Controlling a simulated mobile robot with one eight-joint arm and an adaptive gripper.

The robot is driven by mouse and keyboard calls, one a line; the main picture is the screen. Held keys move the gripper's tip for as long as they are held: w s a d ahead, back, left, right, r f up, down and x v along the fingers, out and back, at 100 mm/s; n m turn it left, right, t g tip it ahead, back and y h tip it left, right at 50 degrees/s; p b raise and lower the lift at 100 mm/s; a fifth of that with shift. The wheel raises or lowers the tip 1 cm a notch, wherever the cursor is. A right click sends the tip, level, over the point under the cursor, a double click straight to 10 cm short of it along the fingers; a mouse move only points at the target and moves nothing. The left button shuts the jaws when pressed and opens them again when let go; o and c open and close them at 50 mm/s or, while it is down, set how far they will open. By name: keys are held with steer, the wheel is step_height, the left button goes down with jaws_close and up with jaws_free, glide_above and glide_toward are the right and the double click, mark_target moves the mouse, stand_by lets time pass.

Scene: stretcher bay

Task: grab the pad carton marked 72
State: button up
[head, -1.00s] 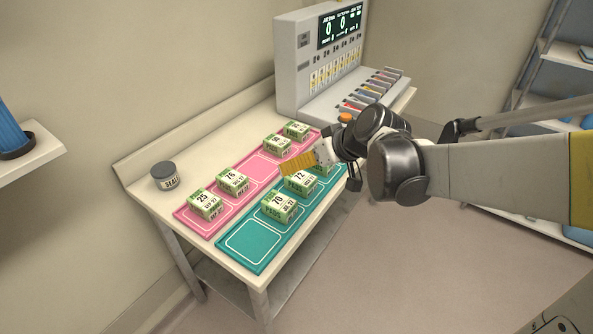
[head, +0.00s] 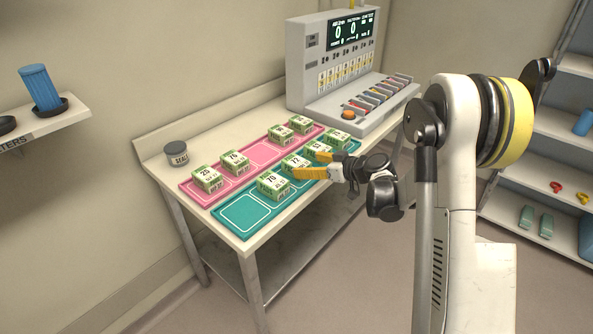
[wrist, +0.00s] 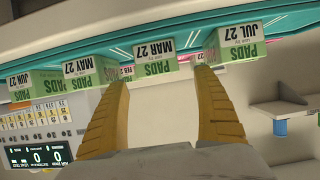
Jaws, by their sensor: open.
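The pad carton marked 72 (head: 295,164) is a green and white box on the teal mat (head: 240,216), between the carton marked 70 (head: 272,186) and another pad carton (head: 318,148). My gripper (head: 307,164) is open and low at the front side of the row, its yellow fingers pointing at carton 72. One finger partly covers its lower front. In the wrist view, which is upside down, a carton reading MAR 27 (wrist: 154,57) lies beyond and between the open fingertips (wrist: 162,78); by its place it matches carton 72. Its number is hidden there. Contact cannot be told.
The carton reading JUL 27 (wrist: 240,42) is close beside one fingertip, the MAY 27 carton (wrist: 90,70) beside the other. A pink mat (head: 260,152) with several cartons lies behind. A grey console (head: 335,70) stands right; a jar (head: 177,155) stands left.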

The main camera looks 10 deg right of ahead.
mark_target(300, 163)
steer(key=b+x, duration=0.2)
steer(key=x, duration=0.4)
steer(key=shift+d, duration=0.1)
steer(key=shift+s+r, duration=0.1)
steer(key=shift+s, duration=0.05)
steer(key=c, duration=1.4)
